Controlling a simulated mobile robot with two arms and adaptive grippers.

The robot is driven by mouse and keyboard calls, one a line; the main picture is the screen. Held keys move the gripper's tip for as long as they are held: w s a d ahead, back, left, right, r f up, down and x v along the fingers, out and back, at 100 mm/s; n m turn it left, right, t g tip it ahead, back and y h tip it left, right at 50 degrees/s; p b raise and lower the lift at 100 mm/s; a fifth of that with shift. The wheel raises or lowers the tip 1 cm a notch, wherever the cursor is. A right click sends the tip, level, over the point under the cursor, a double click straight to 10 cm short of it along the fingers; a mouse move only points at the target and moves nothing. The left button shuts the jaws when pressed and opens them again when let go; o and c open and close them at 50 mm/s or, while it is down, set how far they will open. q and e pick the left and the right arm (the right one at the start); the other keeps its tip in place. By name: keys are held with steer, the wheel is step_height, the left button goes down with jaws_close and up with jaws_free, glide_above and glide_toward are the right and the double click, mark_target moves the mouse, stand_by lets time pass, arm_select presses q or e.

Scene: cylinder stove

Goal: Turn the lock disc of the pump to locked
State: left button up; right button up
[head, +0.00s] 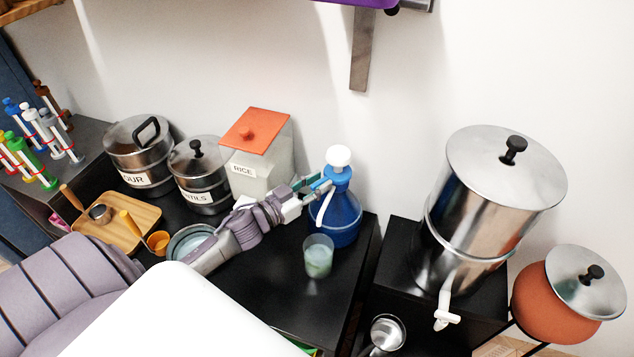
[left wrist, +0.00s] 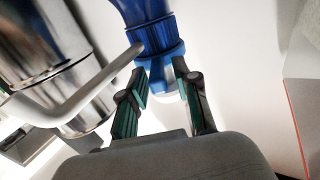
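A blue pump bottle (head: 337,222) with a white knob (head: 338,157) and a white spout (head: 322,208) stands upright near the counter's right end. In the left wrist view the blue collar with its lobed disc (left wrist: 160,62) shows upside down, with the white spout (left wrist: 85,98) running off to the left. My left gripper (head: 320,188) is at the bottle's neck. Its fingertips (left wrist: 160,74) are apart, one at each side of the disc's lobes; I cannot tell whether they touch it. The disc is mostly hidden in the head view. My right gripper is not in view.
A cup (head: 318,256) stands in front of the bottle. The rice container (head: 262,165) and steel pots (head: 201,172) stand left of it along the wall. A large steel dispenser (head: 470,225) is on the right. The counter front (head: 270,300) is clear.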

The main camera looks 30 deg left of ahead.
arm_select(q)
jaws_close()
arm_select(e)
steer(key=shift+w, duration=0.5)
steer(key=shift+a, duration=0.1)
arm_select(q)
steer(key=m+h, duration=0.1)
steer(key=a+m+g+h+b, duration=0.1)
steer(key=h, duration=0.1)
steer(key=m+g+h, duration=0.1)
steer(key=shift+w+a+h+b, duration=0.3)
steer(key=shift+w+a+b, duration=0.05)
steer(key=shift+a, duration=0.05)
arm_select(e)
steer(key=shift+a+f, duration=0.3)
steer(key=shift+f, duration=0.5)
arm_select(q)
steer(key=shift+o, duration=1.3)
jaws_free()
steer(key=shift+o, duration=0.3)
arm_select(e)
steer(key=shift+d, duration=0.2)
